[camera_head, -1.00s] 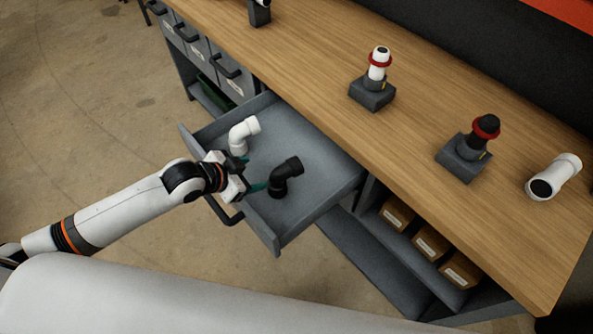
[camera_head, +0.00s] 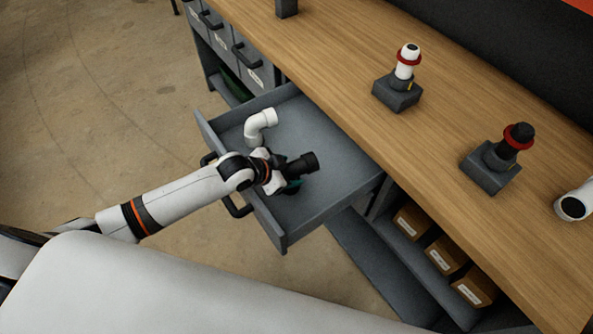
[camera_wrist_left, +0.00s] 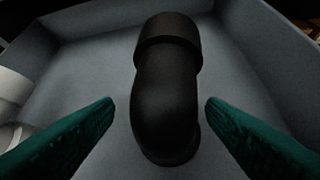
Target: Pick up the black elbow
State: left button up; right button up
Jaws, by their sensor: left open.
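The black elbow (camera_head: 303,164) stands in the open grey drawer (camera_head: 330,130). In the left wrist view the black elbow (camera_wrist_left: 167,95) fills the middle, its collar toward the top. My left gripper (camera_head: 291,185) is at the elbow. Its two green fingers (camera_wrist_left: 160,112) are open, one on each side of the elbow, with a visible gap on both sides. In the head view the gripper hides the lower part of the elbow. My right gripper is not in view.
A white elbow (camera_head: 260,126) stands in the drawer, left of the black one. The drawer's front wall (camera_head: 262,222) and handle (camera_head: 236,207) are under my arm. The wooden bench top (camera_head: 350,75) carries a white fitting (camera_head: 404,68) and a black fitting (camera_head: 508,147) on grey blocks.

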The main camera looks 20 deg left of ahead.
pick_arm(q)
jog(key=x, duration=0.4)
jog(key=shift+d, duration=0.15)
jog(key=c, duration=1.1)
